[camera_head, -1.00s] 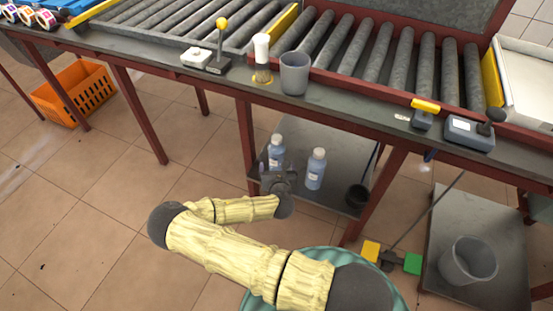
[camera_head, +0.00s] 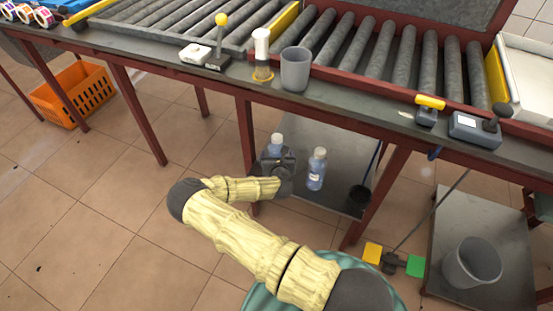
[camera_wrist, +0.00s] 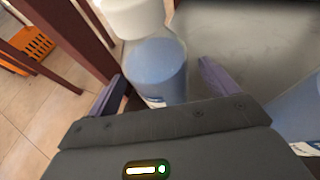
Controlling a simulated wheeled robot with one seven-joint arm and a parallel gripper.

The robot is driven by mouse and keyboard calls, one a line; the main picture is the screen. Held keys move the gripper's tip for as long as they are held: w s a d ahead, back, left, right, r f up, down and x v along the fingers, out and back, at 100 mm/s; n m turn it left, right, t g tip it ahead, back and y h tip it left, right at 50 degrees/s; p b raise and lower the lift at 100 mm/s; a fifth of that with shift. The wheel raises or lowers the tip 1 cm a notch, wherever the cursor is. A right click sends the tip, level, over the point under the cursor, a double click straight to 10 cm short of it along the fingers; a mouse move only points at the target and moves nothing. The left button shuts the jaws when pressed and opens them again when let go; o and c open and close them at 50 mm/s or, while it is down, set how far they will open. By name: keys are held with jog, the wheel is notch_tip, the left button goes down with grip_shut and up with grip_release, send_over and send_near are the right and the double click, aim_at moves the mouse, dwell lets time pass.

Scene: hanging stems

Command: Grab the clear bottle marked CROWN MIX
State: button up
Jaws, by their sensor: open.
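Two clear bottles with blue contents and white caps stand on the low shelf under the conveyor table. The left bottle (camera_head: 276,150) is partly hidden behind my gripper (camera_wrist: 161,86). In the wrist view, this bottle (camera_wrist: 158,68) stands between my two open fingers, its white cap at the top edge. I cannot tell whether a finger touches it. The right bottle (camera_head: 316,172) stands just right of my gripper and shows at the right edge of the wrist view (camera_wrist: 298,112). Both carry white labels whose words I cannot read, so I cannot tell which is CROWN MIX.
A red table leg (camera_head: 247,135) stands close left of the bottles. The tabletop above holds a grey cup (camera_head: 296,69). An orange crate (camera_head: 73,94) sits on the floor at left.

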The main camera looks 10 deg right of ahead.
aim_at(277, 136)
jog(key=shift+x, duration=1.2)
jog(key=shift+s, duration=0.1)
jog(key=shift+a, duration=0.1)
jog(key=c, duration=1.6)
jog(key=shift+r, duration=0.1)
jog(key=shift+c, duration=0.7)
jog(key=shift+r, duration=0.1)
notch_tip(277, 136, up, 10)
jog(key=p, duration=0.2)
jog(key=shift+p, duration=0.4)
